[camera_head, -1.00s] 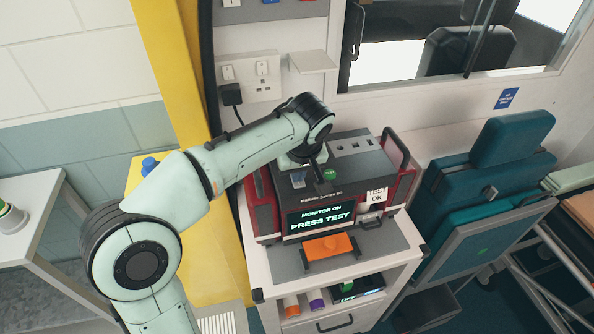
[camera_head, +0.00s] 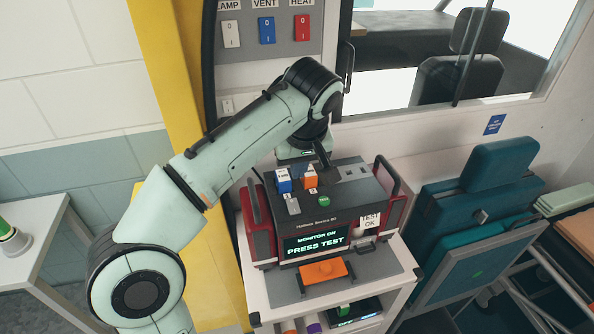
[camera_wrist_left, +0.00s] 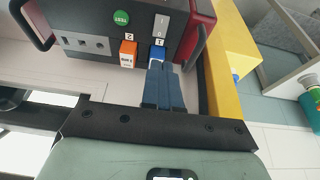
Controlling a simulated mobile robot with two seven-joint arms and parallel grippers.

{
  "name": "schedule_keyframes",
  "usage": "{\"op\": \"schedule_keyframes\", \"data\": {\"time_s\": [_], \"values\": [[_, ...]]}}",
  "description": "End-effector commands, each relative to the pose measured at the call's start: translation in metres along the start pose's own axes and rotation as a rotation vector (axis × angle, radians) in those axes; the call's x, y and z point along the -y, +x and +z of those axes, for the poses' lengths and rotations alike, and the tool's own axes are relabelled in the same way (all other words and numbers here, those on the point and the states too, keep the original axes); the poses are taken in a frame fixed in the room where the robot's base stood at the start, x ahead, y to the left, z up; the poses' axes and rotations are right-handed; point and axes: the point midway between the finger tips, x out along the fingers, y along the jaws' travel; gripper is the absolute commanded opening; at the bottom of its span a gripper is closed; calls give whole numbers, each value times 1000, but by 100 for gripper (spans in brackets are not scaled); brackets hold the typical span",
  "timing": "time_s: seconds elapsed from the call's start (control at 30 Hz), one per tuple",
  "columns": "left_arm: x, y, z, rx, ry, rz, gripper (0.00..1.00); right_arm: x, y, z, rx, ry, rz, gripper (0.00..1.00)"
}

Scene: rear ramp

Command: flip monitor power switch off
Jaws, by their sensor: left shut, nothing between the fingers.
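The monitor (camera_head: 318,222) is a dark box with red sides on a white cabinet; its screen (camera_head: 316,243) reads "MONITOR ON PRESS TEST". A pale rocker switch (camera_head: 292,206) on its top sits in front of a blue block marked 1 (camera_head: 283,180). In the left wrist view the switch plate (camera_wrist_left: 163,25) shows I and O marks, beyond the blue block (camera_wrist_left: 157,54). My left gripper (camera_wrist_left: 160,70) is shut and empty, its fingertips close to the blue block's back; contact cannot be told. In the head view the fingers are mostly hidden. My right gripper is not in view.
An orange block marked 2 (camera_head: 310,179) stands beside the blue one, near a green button (camera_head: 324,201). A wall panel (camera_head: 267,45) with switches is behind. A yellow post (camera_head: 170,70) stands left.

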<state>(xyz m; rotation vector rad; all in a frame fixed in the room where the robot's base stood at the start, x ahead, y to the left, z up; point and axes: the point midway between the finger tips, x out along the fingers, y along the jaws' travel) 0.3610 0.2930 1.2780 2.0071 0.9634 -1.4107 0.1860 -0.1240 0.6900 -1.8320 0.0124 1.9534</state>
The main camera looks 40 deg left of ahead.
Motion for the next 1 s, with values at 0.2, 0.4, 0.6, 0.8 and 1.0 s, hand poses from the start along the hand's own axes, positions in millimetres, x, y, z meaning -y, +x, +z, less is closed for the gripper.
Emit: {"op": "schedule_keyframes", "data": {"time_s": [0.2, 0.4, 0.6, 0.8, 1.0], "values": [[0, 0, 0, 0, 0, 0, 0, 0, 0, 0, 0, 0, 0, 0], [-6, 1, -8, 4, 6, 1, 0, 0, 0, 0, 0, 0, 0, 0], [-7, 2, -13, 5, 6, -1, 0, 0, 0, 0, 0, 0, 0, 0], [-7, 2, -13, 6, 6, -2, 0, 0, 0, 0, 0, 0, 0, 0], [-6, 14, -13, 6, 5, -5, 0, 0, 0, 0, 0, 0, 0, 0]]}}
